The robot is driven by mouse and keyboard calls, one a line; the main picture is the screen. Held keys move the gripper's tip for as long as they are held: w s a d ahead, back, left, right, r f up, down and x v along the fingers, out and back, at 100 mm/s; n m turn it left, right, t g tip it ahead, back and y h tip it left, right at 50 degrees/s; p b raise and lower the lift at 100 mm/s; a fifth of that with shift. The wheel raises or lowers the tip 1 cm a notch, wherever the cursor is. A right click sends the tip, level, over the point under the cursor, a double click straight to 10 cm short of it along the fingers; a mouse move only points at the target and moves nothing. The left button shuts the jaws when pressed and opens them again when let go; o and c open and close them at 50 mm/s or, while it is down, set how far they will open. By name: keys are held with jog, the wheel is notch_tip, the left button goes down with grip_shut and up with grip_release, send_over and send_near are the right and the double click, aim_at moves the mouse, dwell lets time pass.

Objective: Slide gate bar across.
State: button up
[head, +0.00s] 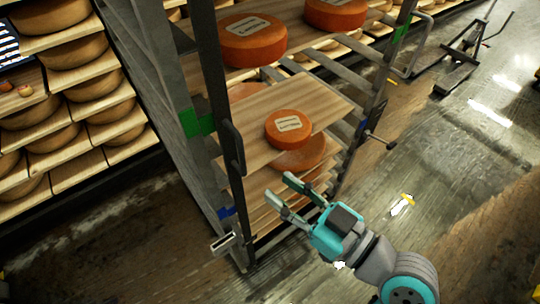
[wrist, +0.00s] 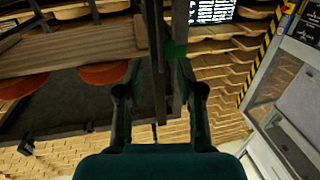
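A dark upright bar with a handle (head: 234,148), which looks like the gate bar, stands across the open front of the metal cheese rack (head: 172,75). My gripper (head: 281,190) is open and empty, to the right of the bar's lower part in the head view. Its two fingers point up and left toward the rack. In the wrist view the gripper (wrist: 160,92) shows its fingers spread, with the dark upright bar (wrist: 155,50) seen between them. How far the bar is from the fingertips is hard to tell. No contact is clear.
Orange cheese wheels (head: 287,128) rest on the rack's wooden boards (head: 335,103). A lever with a knob (head: 380,141) sticks out at the rack's right side. Shelves of cheese (head: 75,85) stand at the left. The floor (head: 455,150) at the right is largely clear.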

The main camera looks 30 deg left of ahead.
aim_at(244, 160)
jog(key=x, duration=1)
jog(key=shift+a+r, duration=0.15)
jog(key=shift+a, duration=0.15)
grip_shut()
